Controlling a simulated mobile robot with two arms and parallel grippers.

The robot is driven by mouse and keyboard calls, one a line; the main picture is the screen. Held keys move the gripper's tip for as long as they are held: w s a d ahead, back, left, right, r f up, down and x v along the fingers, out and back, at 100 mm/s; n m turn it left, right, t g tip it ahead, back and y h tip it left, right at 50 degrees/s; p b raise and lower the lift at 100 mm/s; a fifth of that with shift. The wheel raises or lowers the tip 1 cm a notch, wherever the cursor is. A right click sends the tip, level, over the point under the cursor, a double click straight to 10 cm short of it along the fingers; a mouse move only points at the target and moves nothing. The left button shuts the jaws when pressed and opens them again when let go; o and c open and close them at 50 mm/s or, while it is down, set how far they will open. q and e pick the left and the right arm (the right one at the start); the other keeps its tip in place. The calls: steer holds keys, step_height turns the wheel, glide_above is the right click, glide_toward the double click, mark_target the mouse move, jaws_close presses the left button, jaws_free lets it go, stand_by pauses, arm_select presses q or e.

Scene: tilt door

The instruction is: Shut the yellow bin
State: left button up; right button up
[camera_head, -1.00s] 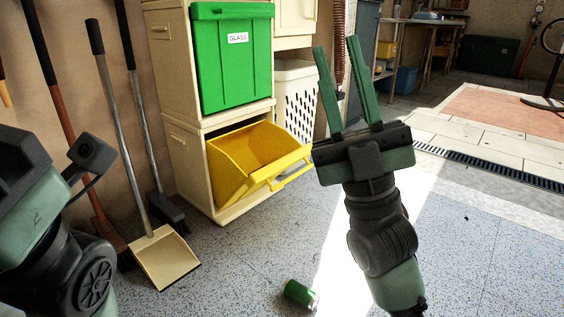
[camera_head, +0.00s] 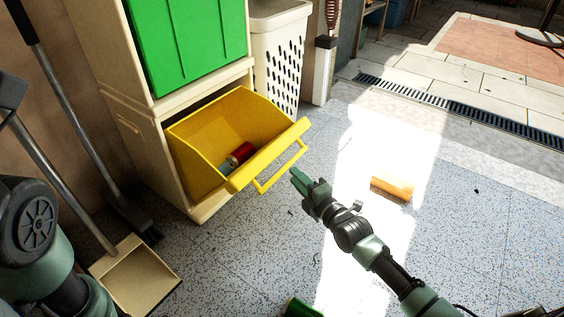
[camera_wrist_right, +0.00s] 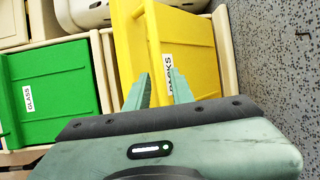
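The yellow bin (camera_head: 222,128) is tilted open at the bottom of a cream cabinet, with its handle (camera_head: 280,168) on the front edge. A red can (camera_head: 240,153) and something light blue lie inside it. My right gripper (camera_head: 299,182) is just right of the handle, in front of the bin, with no clear contact.
A green bin (camera_head: 190,40) sits shut above the yellow one. A white perforated basket (camera_head: 280,60) stands behind it to the right. An orange cylinder (camera_head: 392,188) and a green can (camera_head: 302,308) lie on the floor. A dustpan (camera_head: 135,278) and long-handled tools stand at left.

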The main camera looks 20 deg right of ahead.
mark_target(286, 166)
steer(key=b+x, duration=0.3)
steer(key=x, duration=0.3)
steer(key=shift+a, duration=0.1)
jaws_close()
stand_by(0.4)
stand_by(0.8)
